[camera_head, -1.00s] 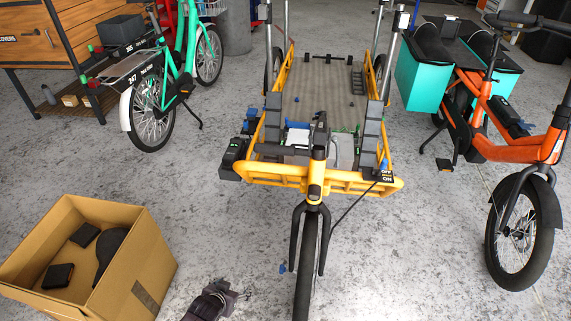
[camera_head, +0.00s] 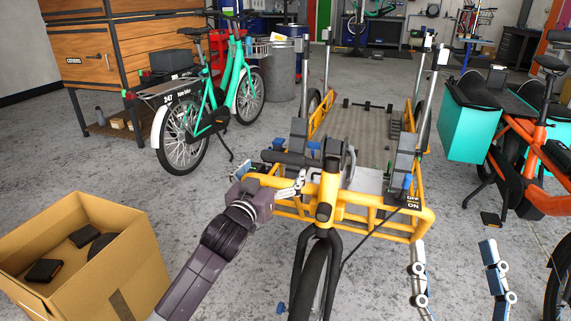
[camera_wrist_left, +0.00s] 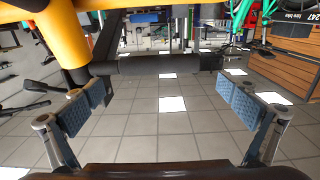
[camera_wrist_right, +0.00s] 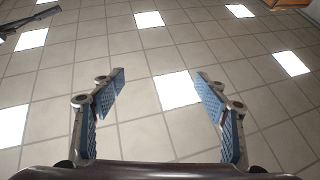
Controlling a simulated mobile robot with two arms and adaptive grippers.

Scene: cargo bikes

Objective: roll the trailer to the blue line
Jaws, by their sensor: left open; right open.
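The yellow cargo trailer (camera_head: 385,227) stands in the middle of the head view, with its front wheel and dark handlebar (camera_head: 290,158) towards me. My left gripper (camera_head: 291,186) is just below the bar's left grip. In the left wrist view the black bar (camera_wrist_left: 160,65) crosses ahead of the open fingers (camera_wrist_left: 167,96), and they are not closed on it. My right gripper (camera_head: 457,270) is open and empty, right of the front wheel and apart from the trailer. I see no blue line on the floor.
An open cardboard box (camera_head: 125,262) stands at lower left. A teal bike (camera_head: 210,115) stands at left beside a wooden cabinet (camera_head: 92,48). An orange bike (camera_head: 535,200) with teal panniers stands close at right.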

